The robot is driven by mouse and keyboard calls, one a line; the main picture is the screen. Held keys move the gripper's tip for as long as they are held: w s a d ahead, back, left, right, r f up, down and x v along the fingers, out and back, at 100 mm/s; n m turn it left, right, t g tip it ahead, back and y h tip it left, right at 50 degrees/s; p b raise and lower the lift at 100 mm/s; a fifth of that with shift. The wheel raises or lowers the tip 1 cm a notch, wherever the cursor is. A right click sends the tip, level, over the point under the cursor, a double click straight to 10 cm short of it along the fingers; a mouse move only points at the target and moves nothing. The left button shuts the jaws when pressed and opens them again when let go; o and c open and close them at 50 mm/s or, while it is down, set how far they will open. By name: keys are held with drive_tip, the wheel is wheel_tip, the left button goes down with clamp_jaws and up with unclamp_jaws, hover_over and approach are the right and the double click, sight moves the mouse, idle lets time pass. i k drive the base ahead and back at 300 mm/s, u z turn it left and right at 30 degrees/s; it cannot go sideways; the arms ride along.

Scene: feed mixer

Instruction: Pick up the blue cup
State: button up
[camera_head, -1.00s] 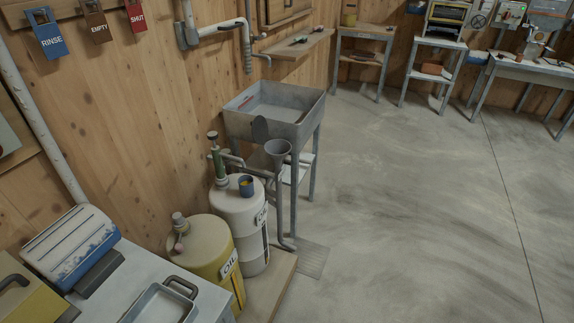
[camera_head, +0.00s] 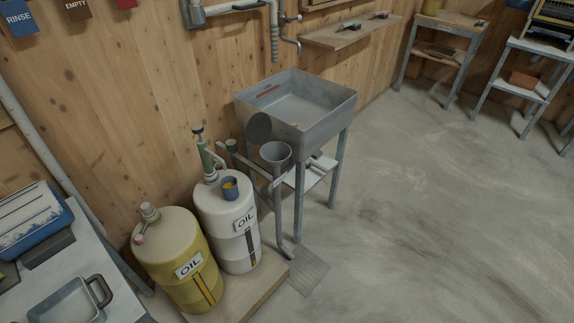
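The blue cup (camera_head: 229,188) stands upright on top of the white oil drum (camera_head: 218,218), near its right front edge. Something yellow shows inside the cup. A green pump (camera_head: 206,156) rises from the drum just behind and left of the cup. My gripper is not in view.
A grey funnel (camera_head: 275,153) on a pipe stands close right of the cup. Behind it is a metal sink (camera_head: 318,118). A yellow oil drum (camera_head: 172,250) stands left, both drums on a wooden platform (camera_head: 257,291). A bench (camera_head: 110,300) fills the lower left. Open floor (camera_head: 430,210) lies right.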

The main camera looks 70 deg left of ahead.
sight(228, 184)
drive_tip(key=i, duration=0.65)
drive_tip(key=u, duration=3.3)
drive_tip(key=i, duration=1)
drive_tip(key=z, duration=0.2)
drive_tip(key=k, duration=0.75)
drive_tip(key=u, duration=0.05)
